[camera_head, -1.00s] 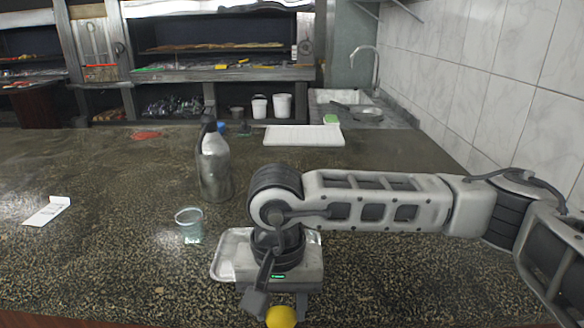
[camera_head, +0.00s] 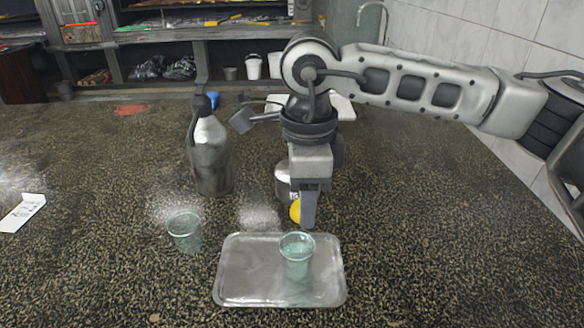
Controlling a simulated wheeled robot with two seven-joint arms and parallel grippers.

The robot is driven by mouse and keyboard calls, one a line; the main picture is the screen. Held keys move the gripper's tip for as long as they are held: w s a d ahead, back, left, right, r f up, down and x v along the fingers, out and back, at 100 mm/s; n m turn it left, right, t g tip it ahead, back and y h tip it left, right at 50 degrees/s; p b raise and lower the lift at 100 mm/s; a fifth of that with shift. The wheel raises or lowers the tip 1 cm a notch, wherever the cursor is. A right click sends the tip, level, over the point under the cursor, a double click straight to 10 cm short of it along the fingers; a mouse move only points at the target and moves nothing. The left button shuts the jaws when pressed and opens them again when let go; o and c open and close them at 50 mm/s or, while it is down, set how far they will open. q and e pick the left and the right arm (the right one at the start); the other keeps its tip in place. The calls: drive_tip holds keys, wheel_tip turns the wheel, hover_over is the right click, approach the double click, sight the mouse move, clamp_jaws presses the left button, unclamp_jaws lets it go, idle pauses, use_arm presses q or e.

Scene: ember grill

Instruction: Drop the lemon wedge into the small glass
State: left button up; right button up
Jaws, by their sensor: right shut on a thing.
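The yellow lemon wedge (camera_head: 294,211) is held in my right gripper (camera_head: 305,214), whose near finger hides part of it. The gripper points down and sits above and behind the glass on the tray, with the wedge apart from the glass. That greenish clear glass (camera_head: 297,262) stands upright on a metal tray (camera_head: 240,278). A similar glass (camera_head: 185,233) stands on the counter left of the tray. Which of the two is the small glass I cannot tell for sure. My left gripper is not in view.
A tall metal bottle (camera_head: 211,160) stands behind the left glass. A grey container (camera_head: 282,181) is partly hidden behind my right gripper. A white paper (camera_head: 22,212) lies at the far left. The counter's front left and right are clear.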

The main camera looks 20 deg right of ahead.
sight(297, 257)
drive_tip(key=shift+w+f, duration=0.1)
drive_tip(key=shift+w, duration=0.25)
drive_tip(key=shift+f, duration=0.2)
drive_tip(key=shift+s+f+b, duration=0.25)
drive_tip(key=shift+f+b, duration=0.25)
drive_tip(key=shift+f, duration=0.1)
drive_tip(key=shift+f+b, duration=0.5)
drive_tip(key=shift+f, duration=1.1)
drive_tip(key=o, duration=1)
